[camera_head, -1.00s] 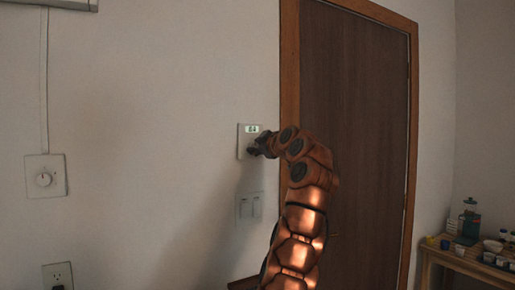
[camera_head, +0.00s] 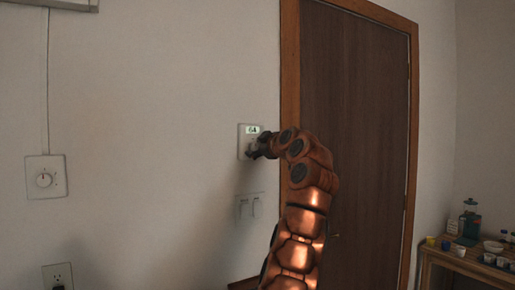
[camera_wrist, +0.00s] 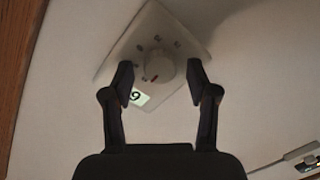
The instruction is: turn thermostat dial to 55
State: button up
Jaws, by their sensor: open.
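My gripper (camera_head: 254,150) is at the thermostat's lower part. In the wrist view my gripper (camera_wrist: 160,75) is open, one finger on each side of the dial; whether the fingers touch it I cannot tell.
Light switches (camera_head: 249,206) sit below the thermostat. Another wall dial (camera_head: 45,177) and an outlet (camera_head: 58,277) are at the left. A brown door (camera_head: 355,140) stands right of the thermostat. A wooden table (camera_head: 455,262) with cups and a jug is at the far right.

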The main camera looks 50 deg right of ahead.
jog(key=shift+s, duration=0.1)
jog(key=v, duration=1.1)
jog(key=shift+s+a, duration=0.2)
jog(key=shift+s, duration=0.15)
